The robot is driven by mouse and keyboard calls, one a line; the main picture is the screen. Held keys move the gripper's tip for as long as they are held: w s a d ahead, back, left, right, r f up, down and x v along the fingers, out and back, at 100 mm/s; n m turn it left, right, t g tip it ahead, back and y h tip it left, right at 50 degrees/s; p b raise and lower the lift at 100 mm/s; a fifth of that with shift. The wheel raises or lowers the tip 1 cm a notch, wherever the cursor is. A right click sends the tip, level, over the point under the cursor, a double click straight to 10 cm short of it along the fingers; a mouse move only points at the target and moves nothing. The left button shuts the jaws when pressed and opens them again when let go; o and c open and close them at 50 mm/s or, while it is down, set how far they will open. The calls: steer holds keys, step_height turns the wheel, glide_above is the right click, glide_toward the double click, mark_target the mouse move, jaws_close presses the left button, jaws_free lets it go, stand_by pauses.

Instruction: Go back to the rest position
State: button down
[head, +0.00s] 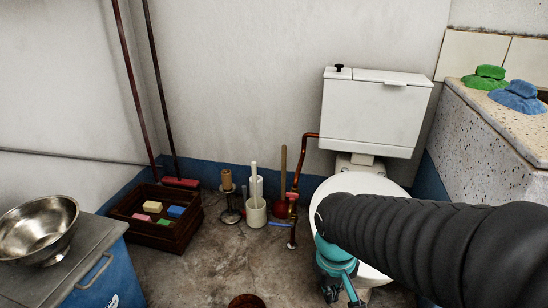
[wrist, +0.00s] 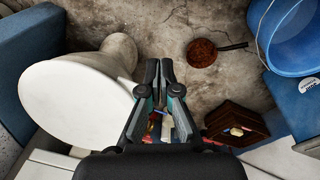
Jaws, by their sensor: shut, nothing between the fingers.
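My gripper (head: 343,292) hangs in front of the white toilet (head: 372,110) in the head view, at the end of my dark arm that comes in from the right. Part of the toilet bowl is hidden behind the arm. In the wrist view my gripper (wrist: 159,70) has its two dark fingers close together with nothing held between them. The toilet (wrist: 80,100) is left of the fingers there, and bare floor lies beyond the tips.
A wooden crate (head: 123,212) with coloured blocks, a toilet brush holder (head: 256,213) and a copper pipe (head: 302,160) stand by the wall. A steel bowl (head: 38,230) is on a cabinet at left. A brown pan (wrist: 203,52) and blue bucket (wrist: 293,40) are on the right.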

steer(key=s+d+r+m+t+p, duration=0.1)
steer(key=s+d+r+t, duration=0.1)
steer(key=r, duration=0.4)
steer(key=s+d+r+m+t+p, duration=0.1)
steer(key=s+d+r+m+t, duration=0.1)
steer(key=r, duration=0.4)
steer(key=shift+s+r+t+y, duration=0.2)
steer(key=shift+r+t+y, duration=0.2)
steer(key=shift+t, duration=0.1)
